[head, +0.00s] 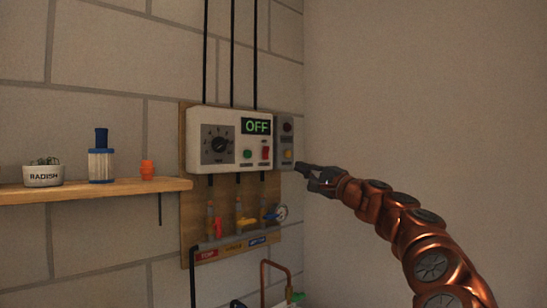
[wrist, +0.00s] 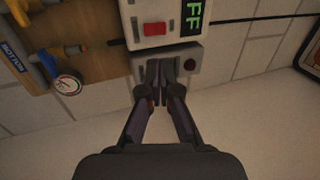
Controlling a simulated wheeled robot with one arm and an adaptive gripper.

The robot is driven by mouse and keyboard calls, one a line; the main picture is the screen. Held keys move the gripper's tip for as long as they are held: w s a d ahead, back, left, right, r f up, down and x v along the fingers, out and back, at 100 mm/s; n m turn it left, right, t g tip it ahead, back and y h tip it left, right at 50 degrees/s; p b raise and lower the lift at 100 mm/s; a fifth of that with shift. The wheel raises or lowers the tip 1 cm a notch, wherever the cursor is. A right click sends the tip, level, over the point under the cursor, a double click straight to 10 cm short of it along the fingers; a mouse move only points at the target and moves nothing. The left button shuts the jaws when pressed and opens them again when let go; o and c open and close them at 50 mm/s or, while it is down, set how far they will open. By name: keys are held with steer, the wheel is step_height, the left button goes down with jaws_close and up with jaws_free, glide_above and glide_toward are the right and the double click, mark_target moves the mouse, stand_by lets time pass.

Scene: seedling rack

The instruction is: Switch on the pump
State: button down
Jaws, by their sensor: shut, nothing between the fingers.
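A white control box (head: 202,153) hangs on a wooden board. Its green display (head: 256,126) reads OFF. It carries a black dial (head: 217,145), a green button (head: 247,153) and a red switch (head: 265,152), which also shows in the wrist view (wrist: 155,29). A narrow grey box (head: 286,142) is fixed to its right side, with a dark red round part (head: 287,127) and a yellow part (head: 288,154). My gripper (head: 300,168) is shut and empty, just right of the grey box's lower end. In the wrist view its fingertips (wrist: 163,66) overlap the grey box; contact cannot be told.
Below the box are pipes with coloured valves and a gauge (head: 281,213). A wooden shelf (head: 100,190) at left holds a RADISH pot (head: 43,177), a blue-and-white filter (head: 101,165) and an orange piece (head: 147,168). The right wall is bare.

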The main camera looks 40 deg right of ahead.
mark_target(267, 149)
steer(key=shift+s+d, duration=0.1)
steer(key=shift+d, duration=0.3)
steer(key=shift+p+x, duration=2.15)
steer(key=shift+x, duration=4.9)
steer(key=shift+d, duration=0.1)
